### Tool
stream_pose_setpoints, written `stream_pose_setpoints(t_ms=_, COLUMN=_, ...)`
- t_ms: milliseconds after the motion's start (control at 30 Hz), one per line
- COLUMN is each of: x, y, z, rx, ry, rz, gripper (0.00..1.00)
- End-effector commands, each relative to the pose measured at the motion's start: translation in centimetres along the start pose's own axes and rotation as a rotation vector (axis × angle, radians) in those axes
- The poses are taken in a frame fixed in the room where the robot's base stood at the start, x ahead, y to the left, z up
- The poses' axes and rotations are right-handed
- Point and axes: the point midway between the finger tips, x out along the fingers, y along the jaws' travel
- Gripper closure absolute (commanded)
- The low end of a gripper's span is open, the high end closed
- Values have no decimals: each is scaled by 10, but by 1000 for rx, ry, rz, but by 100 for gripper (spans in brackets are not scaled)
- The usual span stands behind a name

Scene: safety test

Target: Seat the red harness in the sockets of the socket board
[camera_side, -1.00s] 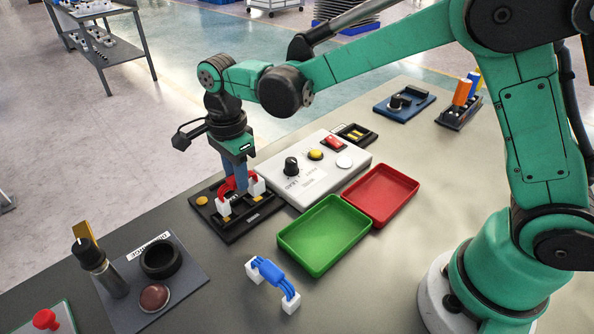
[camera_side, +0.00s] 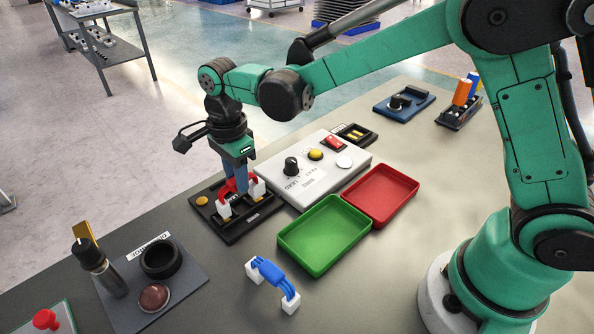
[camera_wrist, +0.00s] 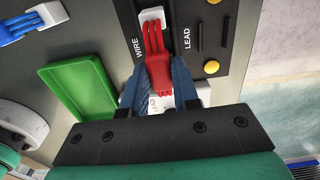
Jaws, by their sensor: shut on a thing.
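My gripper (camera_side: 237,183) is shut on the red harness (camera_wrist: 170,82), gripping its cable bundle between the blue fingers. In the side view the harness bridges the black socket board (camera_side: 206,219). Its near white plug (camera_side: 224,207) and far white plug (camera_side: 257,188) stand upright at the board's socket positions; how deep they sit cannot be told. In the wrist view one white plug (camera_wrist: 152,17) is at the board (camera_wrist: 208,22), beside the word WIRE. The other plug is partly hidden by the gripper.
A grey panel (camera_side: 310,182) with a knob and buttons lies right behind the board. A green tray (camera_side: 322,238) and a red tray (camera_side: 380,195) are to the right. A blue harness (camera_side: 270,272) with white plugs lies in front. A dark pad (camera_side: 190,295) holds a ring and bottle.

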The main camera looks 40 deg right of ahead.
Motion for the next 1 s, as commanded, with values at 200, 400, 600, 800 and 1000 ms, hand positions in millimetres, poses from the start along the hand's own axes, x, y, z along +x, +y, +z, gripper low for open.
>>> stream_pose_setpoints(t_ms=200, x=4, y=0, z=0, rx=0, ry=0, rz=0, gripper=100)
stream_pose_setpoints(t_ms=400, x=6, y=0, z=0, rx=0, ry=0, rz=0, gripper=100)
stream_pose_setpoints(t_ms=600, x=10, y=0, z=0, rx=0, ry=0, rz=0, gripper=100)
stream_pose_setpoints(t_ms=800, x=12, y=0, z=0, rx=0, ry=0, rz=0, gripper=100)
stream_pose_setpoints(t_ms=1000, x=12, y=0, z=0, rx=0, ry=0, rz=0, gripper=38)
